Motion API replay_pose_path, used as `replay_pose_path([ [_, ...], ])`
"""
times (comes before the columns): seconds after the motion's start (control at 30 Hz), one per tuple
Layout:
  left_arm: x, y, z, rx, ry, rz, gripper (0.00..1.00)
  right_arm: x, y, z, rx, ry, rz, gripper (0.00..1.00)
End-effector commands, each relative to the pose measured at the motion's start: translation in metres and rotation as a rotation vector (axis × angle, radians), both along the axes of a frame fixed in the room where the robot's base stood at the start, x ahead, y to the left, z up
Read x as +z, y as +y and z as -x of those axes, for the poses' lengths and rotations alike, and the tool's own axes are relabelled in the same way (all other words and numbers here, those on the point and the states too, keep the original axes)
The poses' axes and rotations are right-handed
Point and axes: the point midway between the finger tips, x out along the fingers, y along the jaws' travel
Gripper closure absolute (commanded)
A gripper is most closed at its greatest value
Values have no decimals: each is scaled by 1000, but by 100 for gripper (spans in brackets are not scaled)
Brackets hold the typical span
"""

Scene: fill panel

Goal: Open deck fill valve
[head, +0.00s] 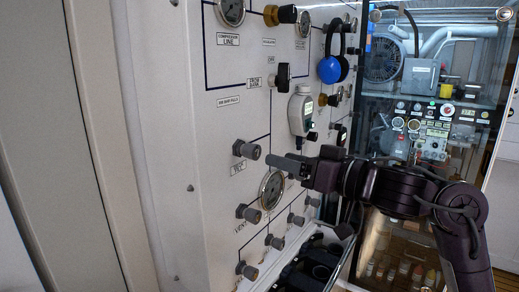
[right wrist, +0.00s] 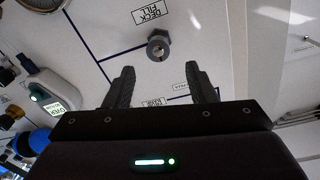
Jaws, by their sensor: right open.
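The deck fill fitting (head: 246,150) is a short grey piece sticking out of the white panel. Its label (head: 238,168) sits just below it. In the right wrist view the same fitting (right wrist: 158,47) shows beside an upside-down "DECK FILL" label (right wrist: 153,17). My right gripper (head: 287,165) is to the right of the fitting and apart from it, in front of the panel. In the right wrist view its two dark fingers (right wrist: 162,82) are spread with nothing between them, and the fitting shows beyond their tips. My left gripper is not in view.
A pressure gauge (head: 271,190) is close below my right fingers. A handheld device (head: 300,111) with a lit screen and a blue-and-black headset (head: 331,68) hang on the panel. More grey fittings (head: 248,213) are lower down.

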Motion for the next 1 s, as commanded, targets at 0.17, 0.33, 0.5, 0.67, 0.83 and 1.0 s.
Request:
replay_pose_path([
  [0.17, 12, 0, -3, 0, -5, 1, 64, 2, 23, -18, 4, 6, -2, 49],
  [0.33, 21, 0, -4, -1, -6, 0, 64, 1, 43, -34, 3, 5, -2, 49],
  [0.5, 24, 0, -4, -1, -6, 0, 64, 0, 54, -43, 1, 3, -1, 49],
  [0.67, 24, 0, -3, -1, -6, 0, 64, -1, 56, -46, -1, 2, 0, 49],
  [0.83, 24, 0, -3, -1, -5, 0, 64, -2, 55, -45, 0, 1, 0, 53],
  [1.0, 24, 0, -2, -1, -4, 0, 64, -2, 55, -45, 0, 2, -1, 76],
])
